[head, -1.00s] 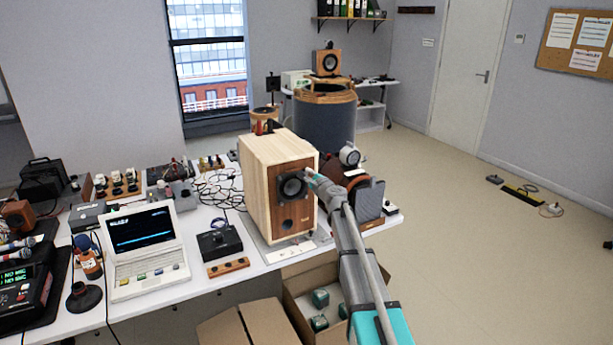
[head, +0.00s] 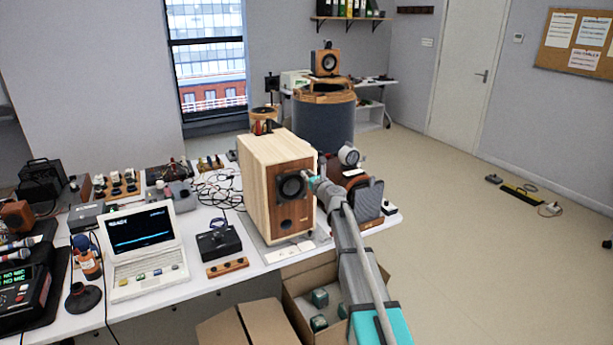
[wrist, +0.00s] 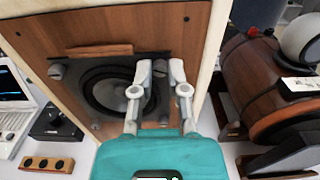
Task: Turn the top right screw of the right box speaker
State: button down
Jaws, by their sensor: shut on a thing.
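The box speaker (head: 258,185) stands upright on the bench, with pale wood sides and a brown front. It also shows in the wrist view (wrist: 185,28). Its dark round driver (wrist: 112,92) sits in a square frame with knob-like screws at its corners. The top right screw (wrist: 159,68) lies between my fingertips and is partly hidden by them. My gripper (wrist: 160,72) is shut on this screw; in the head view it reaches the front from the right (head: 308,178). The top left screw (wrist: 57,71) is clear of my fingers.
A brown barrel-shaped thing (wrist: 262,82) stands close to the speaker's right. A laptop (head: 143,245) and a black box (head: 219,243) are to its left on the white bench. An open carton (head: 300,305) sits below my arm. The floor at right is mostly clear.

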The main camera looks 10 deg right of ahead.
jog(key=m, duration=1.3)
jog(key=shift+a, duration=0.1)
dwell(0.4)
jog(key=c, duration=0.9)
grip_release()
jog(key=v, duration=1.2)
